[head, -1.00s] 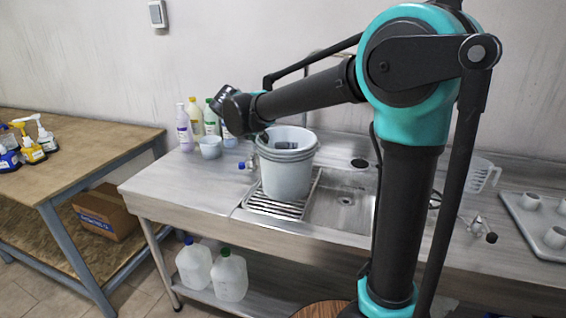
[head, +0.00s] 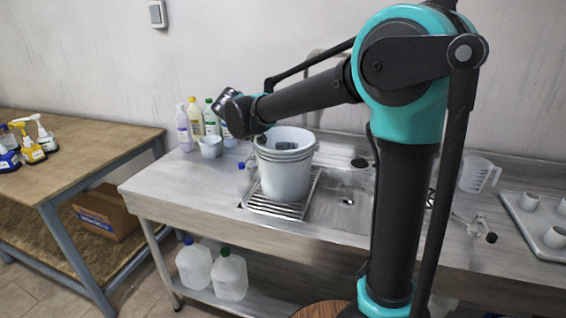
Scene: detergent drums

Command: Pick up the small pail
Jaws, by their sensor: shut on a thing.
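A light grey pail (head: 285,172) stands on the drain grate in the sink counter, with what looks like another pail nested in it, as several rims show one above the other. My gripper (head: 259,137) reaches down to the left side of the upper rim and is shut on the pail there. Its fingertips are small and partly hidden by the gripper body and the rim. A dark shape shows inside the pail. A much smaller grey pail or cup (head: 210,147) stands apart on the counter to the left.
Detergent bottles (head: 195,120) stand behind the small cup by the wall. A clear jug (head: 477,174) and a tray with cups (head: 530,245) are at the right. Jugs (head: 230,275) stand on the lower shelf.

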